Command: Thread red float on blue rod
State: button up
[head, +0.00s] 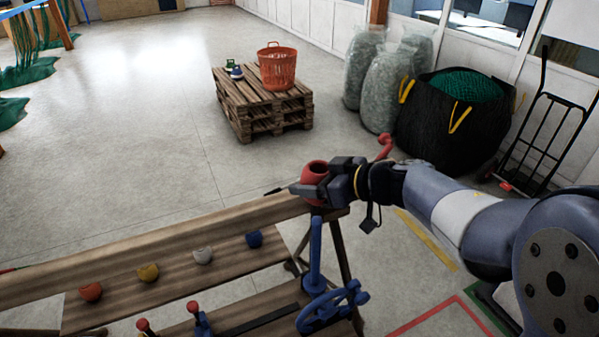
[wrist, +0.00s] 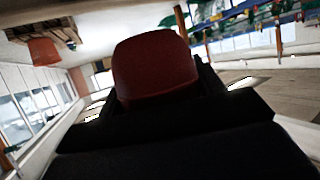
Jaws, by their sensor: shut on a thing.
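The red float (head: 316,169) is held in my gripper (head: 311,190), above the right end of the bench; its upper side shows a dark opening. In the wrist view the red float (wrist: 155,65) stands up between the dark fingers. The blue rod (head: 315,250) rises upright from below, and its upper end shows directly beneath the gripper in the head view. The gripper and float hide whatever lies behind them, so I cannot tell whether the rod tip is inside the float or apart from it.
A blue handwheel (head: 330,305) is by the rod's foot. A pallet (head: 260,104) with an orange basket (head: 277,68) stands behind.

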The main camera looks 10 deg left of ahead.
aim_at(318, 217)
jog(key=shift+f+b, duration=3.25)
jog(key=shift+f, duration=2.2)
jog(key=o, duration=1.1)
jog(key=shift+d, duration=0.1)
jog(key=v, duration=1)
jog(key=shift+s+d+r, duration=0.1)
jog(key=shift+s+d, duration=0.05)
jog(key=shift+d, duration=0.15)
